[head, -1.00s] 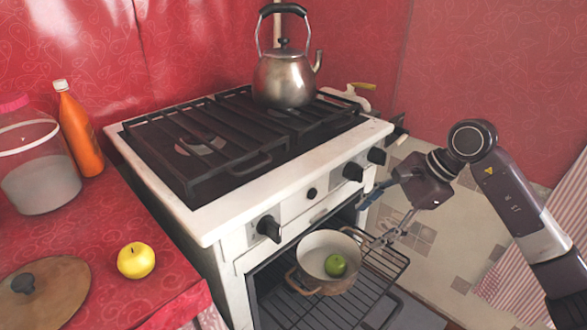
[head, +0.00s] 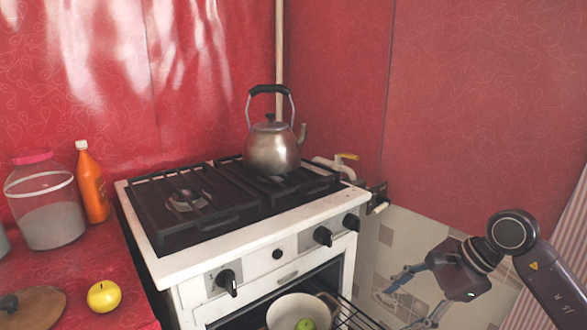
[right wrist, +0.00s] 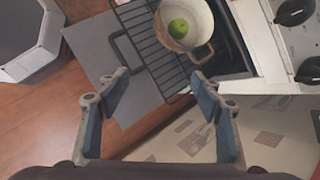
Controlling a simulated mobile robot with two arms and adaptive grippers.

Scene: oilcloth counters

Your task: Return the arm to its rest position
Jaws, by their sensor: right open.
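My right gripper (head: 405,296) is at the lower right of the head view, to the right of the stove front. It is open and empty. In the right wrist view its two blue-padded fingers (right wrist: 162,88) stand wide apart with nothing between them. Beyond them a pot (right wrist: 196,38) holding a green apple (right wrist: 178,28) stands on the oven rack (right wrist: 150,52), apart from the fingers. The pot (head: 281,311) and apple (head: 305,325) also show at the bottom of the head view, partly cut off. My left gripper is not in view.
The stove (head: 190,262) carries a metal kettle (head: 273,150). The oven door is open, with the rack pulled out. A yellow apple (head: 104,296), a jar (head: 45,210), an orange bottle (head: 92,188) and a wooden lid (head: 35,310) are on the red counter at left.

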